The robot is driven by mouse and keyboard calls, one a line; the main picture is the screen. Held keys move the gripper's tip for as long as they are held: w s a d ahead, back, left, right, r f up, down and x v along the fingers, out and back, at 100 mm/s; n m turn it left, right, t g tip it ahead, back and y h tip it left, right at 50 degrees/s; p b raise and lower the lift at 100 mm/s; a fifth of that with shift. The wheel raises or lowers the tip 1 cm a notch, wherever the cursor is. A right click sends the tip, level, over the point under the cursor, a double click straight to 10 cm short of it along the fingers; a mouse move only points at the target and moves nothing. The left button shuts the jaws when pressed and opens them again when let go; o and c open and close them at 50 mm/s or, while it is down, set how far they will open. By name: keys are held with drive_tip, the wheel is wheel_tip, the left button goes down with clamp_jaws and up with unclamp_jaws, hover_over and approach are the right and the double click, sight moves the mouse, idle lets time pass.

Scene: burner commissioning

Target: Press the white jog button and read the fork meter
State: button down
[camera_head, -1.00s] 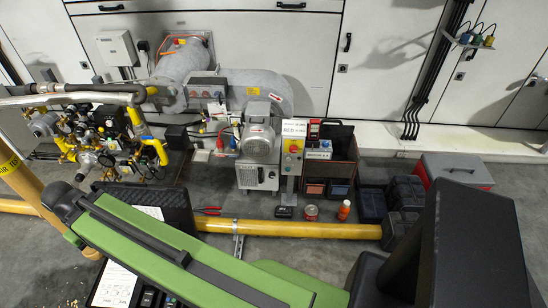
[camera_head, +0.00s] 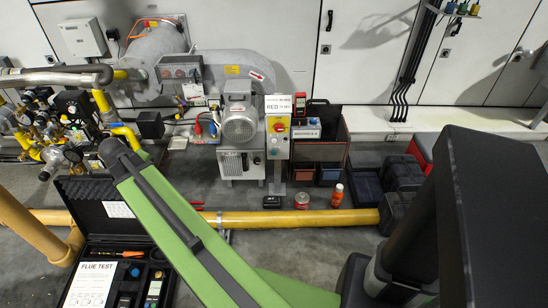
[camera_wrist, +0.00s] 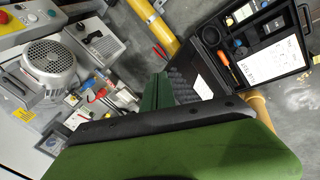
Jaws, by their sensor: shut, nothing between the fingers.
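The grey and yellow control post (camera_head: 278,150) stands right of the blower motor (camera_head: 240,124). It carries a red button and smaller pale and green buttons below. My gripper (camera_wrist: 157,90) appears as two green fingers closed together, holding nothing and apart from the panel. It is not clear in the head view. A small dark device (camera_head: 271,202) lies on the floor before the post; I cannot tell whether it is the fork meter. No reading is legible.
An open black case (camera_head: 88,215) with a flue test sheet lies at the lower left, also visible in the wrist view (camera_wrist: 300,62). A yellow pipe (camera_head: 300,219) crosses the floor. A can (camera_head: 301,201) and an orange bottle (camera_head: 338,195) stand near the post. Gas valves crowd the left.

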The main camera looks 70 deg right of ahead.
sight(274, 141)
drive_tip(key=s+d+f+h+b, duration=0.1)
drive_tip(key=s+d+f+b, duration=0.2)
drive_tip(key=d+f+b, duration=0.35)
drive_tip(key=s+d+f+h+b, duration=0.2)
drive_tip(key=s+d+f+b, duration=0.1)
drive_tip(key=d, duration=0.7)
drive_tip(key=s+d+f+g+h+b, duration=0.2)
drive_tip(key=s+d+f+b, duration=0.3)
drive_tip(key=s+d+b, duration=0.4)
drive_tip(key=s+d+f+g+h+b, duration=0.2)
drive_tip(key=s+d+f+b, duration=0.4)
drive_tip(key=s+d, duration=0.8)
drive_tip(key=d+b, duration=0.2)
drive_tip(key=d, duration=0.1)
drive_tip(key=shift+s+d+f+b, duration=0.15)
drive_tip(key=shift+s+f+b, duration=0.05)
drive_tip(key=shift+s+b, duration=0.2)
drive_tip(key=shift+w+d, duration=0.1)
drive_tip(key=w+d, duration=0.3)
drive_tip(key=d, duration=0.5)
drive_tip(key=shift+w+d, duration=0.3)
drive_tip(key=shift+d, duration=0.05)
